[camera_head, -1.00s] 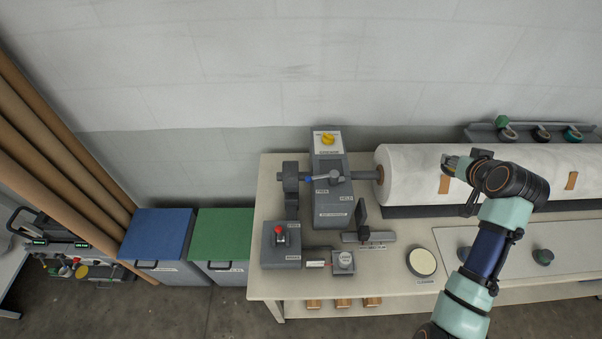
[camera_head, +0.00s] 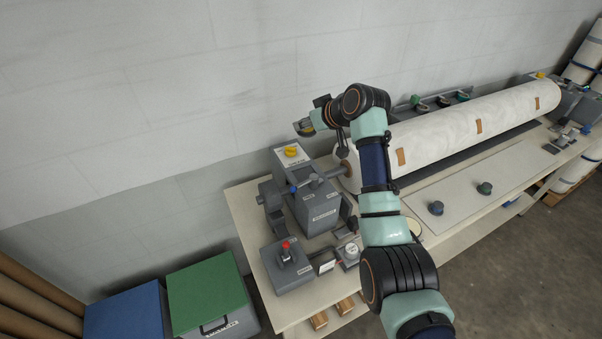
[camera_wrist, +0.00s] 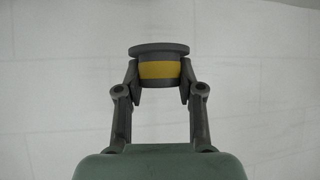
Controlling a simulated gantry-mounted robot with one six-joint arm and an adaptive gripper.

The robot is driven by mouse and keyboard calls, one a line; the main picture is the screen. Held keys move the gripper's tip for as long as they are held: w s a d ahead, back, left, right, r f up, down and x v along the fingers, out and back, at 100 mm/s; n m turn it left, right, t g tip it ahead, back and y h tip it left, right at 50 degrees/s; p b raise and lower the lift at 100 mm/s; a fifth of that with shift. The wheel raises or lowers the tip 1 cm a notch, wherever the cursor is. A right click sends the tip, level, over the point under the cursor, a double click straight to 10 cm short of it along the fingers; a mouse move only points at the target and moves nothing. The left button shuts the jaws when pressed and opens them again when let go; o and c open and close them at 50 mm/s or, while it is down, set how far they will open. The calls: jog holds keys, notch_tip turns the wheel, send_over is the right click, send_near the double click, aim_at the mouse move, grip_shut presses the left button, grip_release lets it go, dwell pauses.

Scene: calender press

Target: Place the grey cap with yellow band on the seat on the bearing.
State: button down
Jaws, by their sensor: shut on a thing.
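The grey cap with a yellow band (camera_wrist: 160,68) is between the fingers of my gripper (camera_wrist: 160,88) in the wrist view, with its wide flat grey rim outward. A grey upright bracket (camera_head: 271,196) carries the shaft end left of the housing. I cannot tell for sure which part is the bearing's seat; no label there is readable.
The white roll (camera_head: 450,130) lies right of the housing. A grey box with a red button (camera_head: 287,262) is at the table's front left. Two small knobs, blue (camera_head: 436,208) and green (camera_head: 484,188), stand on the pale panel. Blue and green bins stand at left.

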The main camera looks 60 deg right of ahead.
notch_tip(320, 180, down, 17)
jog(key=shift+a+r+b, duration=0.1)
jog(key=shift+r+b, duration=0.05)
jog(key=shift+b, duration=0.5)
jog(key=shift+f, duration=0.2)
jog(key=c, duration=0.7)
grip_release()
